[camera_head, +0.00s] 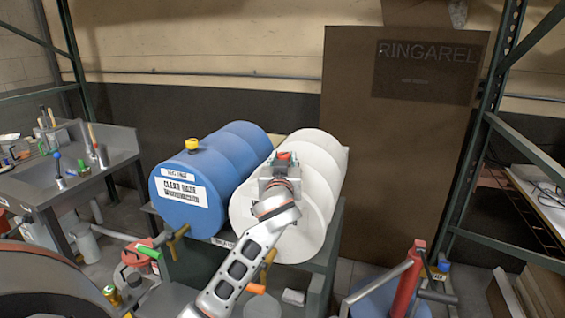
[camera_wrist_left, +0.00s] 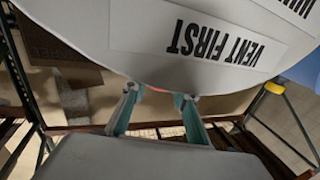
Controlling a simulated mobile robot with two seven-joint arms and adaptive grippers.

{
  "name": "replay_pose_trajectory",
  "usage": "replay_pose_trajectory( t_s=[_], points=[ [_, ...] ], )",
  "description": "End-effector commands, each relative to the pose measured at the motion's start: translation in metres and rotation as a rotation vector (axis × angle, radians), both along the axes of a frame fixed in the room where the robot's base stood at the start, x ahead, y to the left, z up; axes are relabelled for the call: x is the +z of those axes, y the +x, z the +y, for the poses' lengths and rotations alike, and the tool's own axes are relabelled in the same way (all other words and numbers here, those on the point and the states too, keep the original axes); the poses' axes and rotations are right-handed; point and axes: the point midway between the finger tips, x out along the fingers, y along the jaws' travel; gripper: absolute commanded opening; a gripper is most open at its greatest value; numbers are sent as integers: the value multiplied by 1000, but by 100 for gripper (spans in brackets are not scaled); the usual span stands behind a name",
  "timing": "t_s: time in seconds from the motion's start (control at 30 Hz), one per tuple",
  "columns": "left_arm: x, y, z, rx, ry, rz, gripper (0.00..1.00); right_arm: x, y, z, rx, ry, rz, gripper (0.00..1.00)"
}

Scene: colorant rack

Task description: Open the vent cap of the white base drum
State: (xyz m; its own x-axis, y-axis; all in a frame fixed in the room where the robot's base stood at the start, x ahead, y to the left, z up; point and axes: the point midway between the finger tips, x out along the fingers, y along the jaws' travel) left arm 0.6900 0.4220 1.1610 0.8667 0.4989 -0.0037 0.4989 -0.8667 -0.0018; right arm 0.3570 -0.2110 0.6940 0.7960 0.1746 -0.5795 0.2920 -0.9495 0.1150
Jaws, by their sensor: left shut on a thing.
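The white base drum (camera_head: 316,172) lies on its side on a stand in the middle of the head view, its front label partly hidden by my arm. Its red vent cap (camera_head: 284,156) sits on top near the front end. My left gripper (camera_head: 281,168) reaches up over the drum's front and is shut on the cap. In the left wrist view the two fingers of the gripper (camera_wrist_left: 160,100) are at the drum's edge, with a little red between them. The drum's label (camera_wrist_left: 215,38) there reads "VENT FIRST", upside down. My right gripper is not in view.
A blue drum (camera_head: 185,190) with a yellow cap (camera_head: 192,144) lies close on the left of the white drum. A grey bench (camera_head: 80,180) with small tools stands at the left. A green rack post (camera_head: 480,130) and a red cylinder (camera_head: 408,282) stand at the right.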

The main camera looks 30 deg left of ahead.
Motion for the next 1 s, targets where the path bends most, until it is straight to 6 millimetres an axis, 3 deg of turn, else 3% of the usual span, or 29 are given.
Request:
replay_pose_trajectory(
  t_s=[0.23, 0.7, 1.0],
  points=[
    [-1, 2, -3, 151, -6, -6, 7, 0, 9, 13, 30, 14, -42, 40],
    [1, 4, -4, 350, -1, -7, 7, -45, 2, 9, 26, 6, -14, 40],
    [4, 4, -4, 382, 1, -9, 7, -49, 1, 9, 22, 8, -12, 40]
  ],
)
